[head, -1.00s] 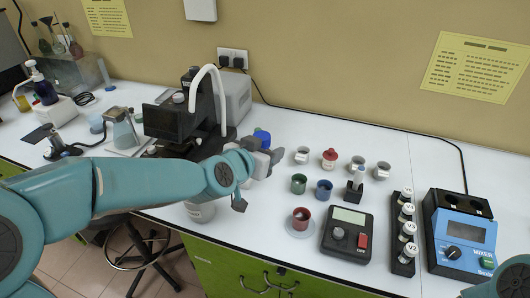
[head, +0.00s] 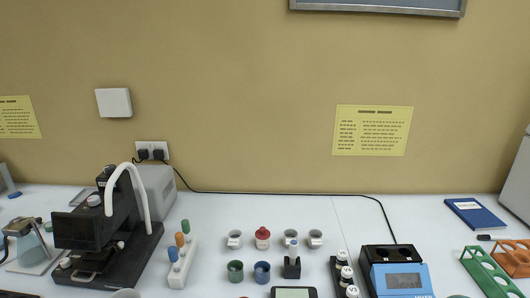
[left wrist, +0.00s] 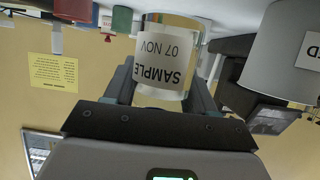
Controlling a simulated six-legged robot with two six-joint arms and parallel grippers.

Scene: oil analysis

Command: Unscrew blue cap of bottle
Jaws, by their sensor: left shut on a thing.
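In the left wrist view, which is upside down, my left gripper (left wrist: 162,88) is shut on a clear glass bottle (left wrist: 172,32). The bottle carries a white label reading "SAMPLE 07 NOV" and shows a yellowish tint. One finger lies on each side of it. No cap shows on this bottle; its capped end cannot be made out. In the head view neither gripper and no held bottle shows. A blue top (head: 173,254) stands in a white rack with an orange and a green one; I cannot tell whether it belongs to the task.
A black microscope-like instrument (head: 95,232) stands at the left. Cups, including a green (head: 235,271) and a blue one (head: 262,272), stand mid-table. A large grey container (left wrist: 285,50) is close beside the held bottle.

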